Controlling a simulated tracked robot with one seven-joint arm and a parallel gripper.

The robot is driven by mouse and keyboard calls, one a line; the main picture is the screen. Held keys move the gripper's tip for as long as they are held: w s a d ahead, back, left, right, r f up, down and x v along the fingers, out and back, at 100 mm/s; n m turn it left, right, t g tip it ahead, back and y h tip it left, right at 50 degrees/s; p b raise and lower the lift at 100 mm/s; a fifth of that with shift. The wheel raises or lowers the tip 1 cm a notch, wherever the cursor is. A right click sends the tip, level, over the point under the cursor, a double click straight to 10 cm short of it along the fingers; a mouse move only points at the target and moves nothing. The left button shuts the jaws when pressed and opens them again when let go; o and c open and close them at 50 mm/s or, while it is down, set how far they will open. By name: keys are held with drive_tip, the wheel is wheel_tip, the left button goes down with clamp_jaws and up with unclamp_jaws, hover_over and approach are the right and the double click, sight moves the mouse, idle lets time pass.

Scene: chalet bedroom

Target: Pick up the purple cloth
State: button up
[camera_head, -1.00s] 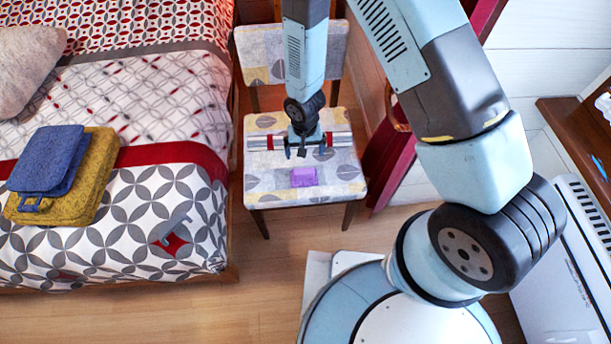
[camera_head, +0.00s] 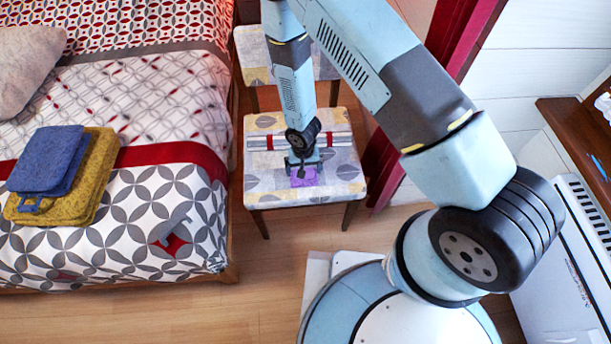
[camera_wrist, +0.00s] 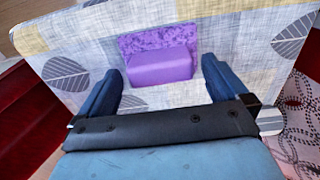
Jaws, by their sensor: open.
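The purple cloth (camera_wrist: 160,62) lies folded on the patterned chair seat (camera_head: 335,187). In the head view the purple cloth (camera_head: 304,180) is partly hidden by my gripper (camera_head: 304,170), which is right over it. In the wrist view my gripper (camera_wrist: 160,85) is open, with its two dark fingers apart. The cloth shows between and just beyond the fingers, with nothing held. I cannot tell the exact height of the fingers above the seat.
A rolled item with red bands (camera_head: 340,138) lies across the seat behind the gripper. The bed (camera_head: 110,240) stands to the left, with blue (camera_head: 45,160) and yellow (camera_head: 95,180) folded towels on it. Wooden floor (camera_head: 265,270) is clear in front of the chair.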

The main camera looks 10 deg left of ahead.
drive_tip(key=shift+f, duration=0.95)
drive_tip(key=shift+c, duration=0.3)
drive_tip(key=c, duration=1)
drive_tip(key=shift+o, duration=0.2)
drive_tip(key=shift+r, duration=0.1)
